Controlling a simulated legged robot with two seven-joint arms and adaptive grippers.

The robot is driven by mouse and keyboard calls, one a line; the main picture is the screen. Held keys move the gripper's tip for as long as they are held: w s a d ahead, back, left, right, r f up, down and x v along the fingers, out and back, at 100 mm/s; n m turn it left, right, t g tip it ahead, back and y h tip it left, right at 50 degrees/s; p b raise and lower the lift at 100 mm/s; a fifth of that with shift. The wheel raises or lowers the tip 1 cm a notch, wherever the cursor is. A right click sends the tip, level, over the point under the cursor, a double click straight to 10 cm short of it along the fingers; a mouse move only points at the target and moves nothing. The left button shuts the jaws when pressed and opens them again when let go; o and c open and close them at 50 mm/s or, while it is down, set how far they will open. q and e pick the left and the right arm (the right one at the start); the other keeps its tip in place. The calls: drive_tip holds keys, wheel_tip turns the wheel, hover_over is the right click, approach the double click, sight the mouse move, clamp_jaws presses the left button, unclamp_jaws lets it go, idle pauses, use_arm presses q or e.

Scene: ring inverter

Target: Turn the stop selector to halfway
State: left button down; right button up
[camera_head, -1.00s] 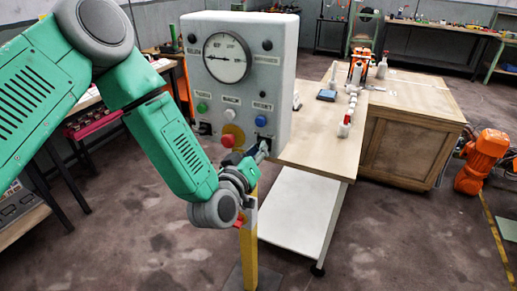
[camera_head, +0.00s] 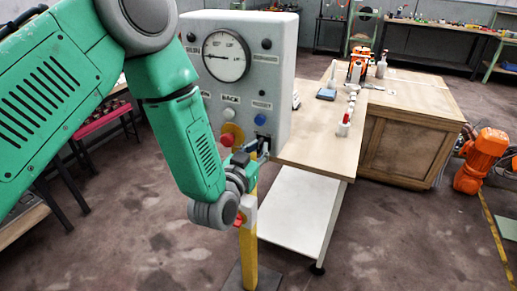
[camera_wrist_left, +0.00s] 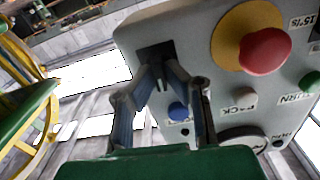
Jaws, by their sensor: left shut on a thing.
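The grey control panel (camera_head: 272,80) stands on a yellow post. A dark selector (camera_wrist_left: 152,50), taken to be the stop selector, sits at its lower right, below the blue button (camera_head: 260,119). My left gripper (camera_head: 262,149) reaches it from below and in front. In the left wrist view its two fingers (camera_wrist_left: 166,68) close in on the selector from both sides. The gripper is shut on it. The fingers hide most of the knob, so its angle cannot be read. My right gripper is in neither view.
A red mushroom button on a yellow plate (camera_wrist_left: 232,35) sits close beside the fingers. A round gauge (camera_head: 226,56) is at the panel's top. A wooden-topped table (camera_head: 320,130) with small items stands right behind. Open floor lies to the front right.

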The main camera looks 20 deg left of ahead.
use_arm(q)
drive_tip(key=m, duration=0.4)
drive_tip(key=shift+r+m, duration=0.15)
drive_tip(key=shift+m, duration=0.25)
drive_tip(key=shift+w+b, duration=0.1)
drive_tip(key=shift+b, duration=0.2)
drive_tip(key=c, duration=1.6)
unclamp_jaws()
drive_tip(key=shift+c, duration=0.2)
drive_tip(key=shift+d, duration=0.1)
drive_tip(key=s, duration=1.1)
drive_tip(key=shift+s+a+f, duration=0.2)
drive_tip(key=shift+s+a, duration=0.2)
